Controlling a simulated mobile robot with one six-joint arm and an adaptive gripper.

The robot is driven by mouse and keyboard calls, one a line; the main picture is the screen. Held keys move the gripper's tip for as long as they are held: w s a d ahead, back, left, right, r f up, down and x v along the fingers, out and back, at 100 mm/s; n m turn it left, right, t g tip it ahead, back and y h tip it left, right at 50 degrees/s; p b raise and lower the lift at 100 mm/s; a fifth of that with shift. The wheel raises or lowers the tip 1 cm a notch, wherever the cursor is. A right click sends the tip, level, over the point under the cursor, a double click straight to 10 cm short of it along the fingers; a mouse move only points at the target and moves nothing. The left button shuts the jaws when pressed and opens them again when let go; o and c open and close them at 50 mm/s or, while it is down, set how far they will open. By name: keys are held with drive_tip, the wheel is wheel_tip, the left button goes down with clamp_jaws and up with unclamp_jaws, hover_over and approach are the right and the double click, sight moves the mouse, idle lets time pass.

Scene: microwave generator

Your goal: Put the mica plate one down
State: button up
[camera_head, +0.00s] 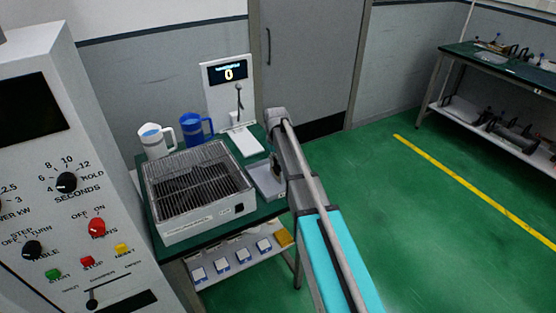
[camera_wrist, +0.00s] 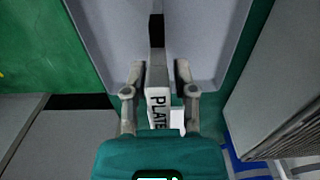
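The mica plate one (camera_wrist: 157,100) is between the two fingers of my gripper (camera_wrist: 160,72) in the wrist view. Its pale edge bears the word PLATE, and a dark part runs away from the fingers. My gripper looks shut on it, though contact at the right finger is hard to see. Beyond it is a grey shallow tray (camera_wrist: 205,40). In the head view my gripper (camera_head: 276,165) is low over the tray (camera_head: 263,182) at the right end of the green table; the plate is mostly hidden there. I cannot tell whether the plate touches the tray.
A wire-topped white box (camera_head: 205,222) stands left of the tray. Behind it are a white jug (camera_head: 155,143), a blue jug (camera_head: 194,130) and a display stand (camera_head: 228,90) reading 0. A control cabinet (camera_head: 85,160) stands left. Green floor (camera_head: 420,210) lies open to the right.

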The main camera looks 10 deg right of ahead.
drive_tip(key=shift+r, duration=0.2)
idle(0.3)
wheel_tip(320, 180, up, 12)
drive_tip(key=p, duration=1.2)
drive_tip(key=shift+r+p, duration=0.15)
drive_tip(key=shift+p, duration=0.15)
idle(0.4)
drive_tip(key=shift+s, duration=0.45)
drive_tip(key=s+m, duration=0.3)
drive_tip(key=s, duration=2.5)
drive_tip(key=shift+s+d+m, duration=0.3)
drive_tip(key=shift+d, duration=0.05)
